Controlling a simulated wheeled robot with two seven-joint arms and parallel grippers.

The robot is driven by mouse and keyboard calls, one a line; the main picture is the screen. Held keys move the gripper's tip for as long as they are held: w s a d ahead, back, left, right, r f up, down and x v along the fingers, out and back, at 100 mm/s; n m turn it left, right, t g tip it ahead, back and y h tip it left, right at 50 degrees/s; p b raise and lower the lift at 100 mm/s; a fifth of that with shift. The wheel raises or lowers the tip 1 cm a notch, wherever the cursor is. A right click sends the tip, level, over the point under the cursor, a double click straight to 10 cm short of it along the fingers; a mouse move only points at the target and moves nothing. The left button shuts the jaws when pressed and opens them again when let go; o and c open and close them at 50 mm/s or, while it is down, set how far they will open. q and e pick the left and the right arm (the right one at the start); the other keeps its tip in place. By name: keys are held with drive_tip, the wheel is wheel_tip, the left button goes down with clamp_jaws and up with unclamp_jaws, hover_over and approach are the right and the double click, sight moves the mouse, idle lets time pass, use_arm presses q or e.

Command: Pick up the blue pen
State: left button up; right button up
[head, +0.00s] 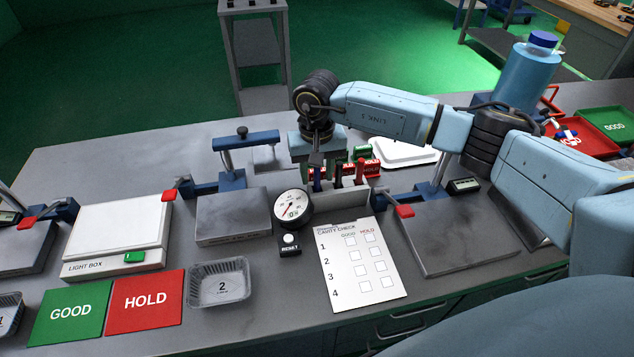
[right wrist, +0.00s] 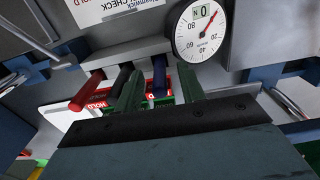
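The blue pen (head: 317,179) stands in the left part of the grey pen holder (head: 349,208) in the head view. In the right wrist view the blue pen (right wrist: 160,76) shows between the two fingers of my right gripper (right wrist: 160,92). The fingers are apart, with a gap on each side of the pen. In the head view my right gripper (head: 317,160) is over the holder's left end, its fingertips mostly hidden. A black pen (right wrist: 121,76) and a red pen (right wrist: 88,91) stand beside the blue one. My left gripper is not in view.
A dial gauge (head: 293,207) stands just left of the holder. A check sheet (head: 360,265) lies in front. Red and green stamps (head: 366,165) are behind the pens.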

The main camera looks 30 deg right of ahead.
clamp_jaws()
